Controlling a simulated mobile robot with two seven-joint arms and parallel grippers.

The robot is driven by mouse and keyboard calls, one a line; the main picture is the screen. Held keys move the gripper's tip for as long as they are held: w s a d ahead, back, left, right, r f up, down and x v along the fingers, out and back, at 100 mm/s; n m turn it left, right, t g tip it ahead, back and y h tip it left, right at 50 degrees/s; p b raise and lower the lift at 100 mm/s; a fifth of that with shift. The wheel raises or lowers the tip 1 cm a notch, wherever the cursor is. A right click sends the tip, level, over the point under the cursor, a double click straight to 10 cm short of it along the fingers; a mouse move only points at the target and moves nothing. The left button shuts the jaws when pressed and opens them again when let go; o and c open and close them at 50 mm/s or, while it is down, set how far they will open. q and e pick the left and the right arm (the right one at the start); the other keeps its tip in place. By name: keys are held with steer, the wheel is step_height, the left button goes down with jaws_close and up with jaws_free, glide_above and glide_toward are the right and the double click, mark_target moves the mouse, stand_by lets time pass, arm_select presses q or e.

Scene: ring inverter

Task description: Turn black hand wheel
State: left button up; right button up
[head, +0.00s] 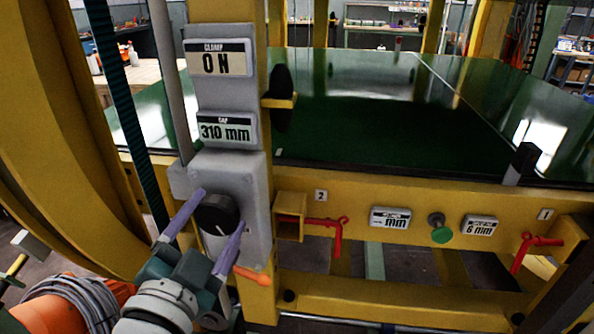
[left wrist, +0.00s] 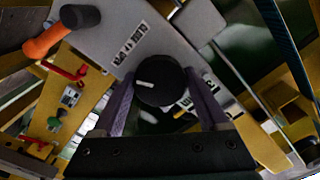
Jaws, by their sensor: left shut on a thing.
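The black hand wheel (head: 217,212) is a round black knob with a white pointer mark. It sits on the lower grey panel of the yellow post. My left gripper (head: 220,208) has its two purple fingers on opposite sides of the wheel and is shut on it. In the left wrist view the wheel (left wrist: 161,82) lies between the fingers, and its white mark shows on its face. My right gripper is in neither view.
An orange handle (head: 252,276) is close below. A dark disc (head: 281,97) stands beside the post. Red levers (head: 328,222) and a green knob (head: 441,234) lie right along the yellow beam.

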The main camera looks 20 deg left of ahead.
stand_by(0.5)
arm_select(q)
steer(key=o, duration=1.3)
steer(key=shift+c, duration=0.2)
steer(key=shift+s, duration=0.1)
